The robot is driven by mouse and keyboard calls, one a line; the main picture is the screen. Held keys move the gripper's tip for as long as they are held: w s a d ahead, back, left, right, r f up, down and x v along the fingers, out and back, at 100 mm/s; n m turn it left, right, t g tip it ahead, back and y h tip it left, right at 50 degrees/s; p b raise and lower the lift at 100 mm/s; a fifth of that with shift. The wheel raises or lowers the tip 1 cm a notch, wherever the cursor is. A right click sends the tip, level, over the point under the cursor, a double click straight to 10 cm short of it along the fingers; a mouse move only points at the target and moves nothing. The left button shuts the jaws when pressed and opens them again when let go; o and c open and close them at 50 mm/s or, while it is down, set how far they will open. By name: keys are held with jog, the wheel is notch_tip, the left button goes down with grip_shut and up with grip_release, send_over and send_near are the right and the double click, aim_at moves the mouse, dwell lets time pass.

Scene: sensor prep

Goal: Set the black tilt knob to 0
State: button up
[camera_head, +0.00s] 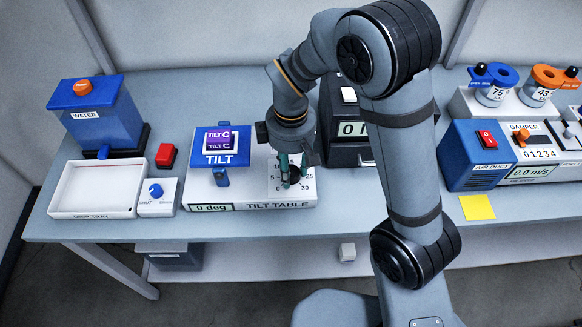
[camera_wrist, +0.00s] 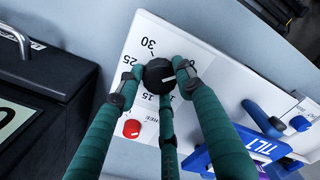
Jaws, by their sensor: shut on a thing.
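The black tilt knob (camera_wrist: 157,70) stands on the white dial face of the tilt table (camera_head: 255,205), beside the printed numbers. My gripper (camera_wrist: 160,84) has its green fingers closed around the knob from several sides. A pale pointer mark shows on the knob's top, but I cannot read its exact number. In the head view my gripper (camera_head: 290,180) covers the knob and part of the scale. The tilt table's display (camera_head: 212,208) reads 0 deg. The blue TILT platform (camera_head: 220,157) with a purple-screened item on it looks level.
A small red knob (camera_wrist: 132,128) sits on the same panel, close to a finger. A dark box with a display (camera_head: 352,128) stands right of the tilt table. A white tray (camera_head: 97,188) and blue-knobbed valve (camera_head: 156,190) are at left. A yellow note (camera_head: 477,207) lies at right.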

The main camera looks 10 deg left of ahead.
aim_at(291, 172)
jog(key=o, duration=1.2)
notch_tip(291, 172, up, 12)
jog(key=shift+r, duration=0.1)
dwell(0.3)
notch_tip(291, 172, down, 12)
jog(key=shift+f, duration=0.15)
dwell(0.4)
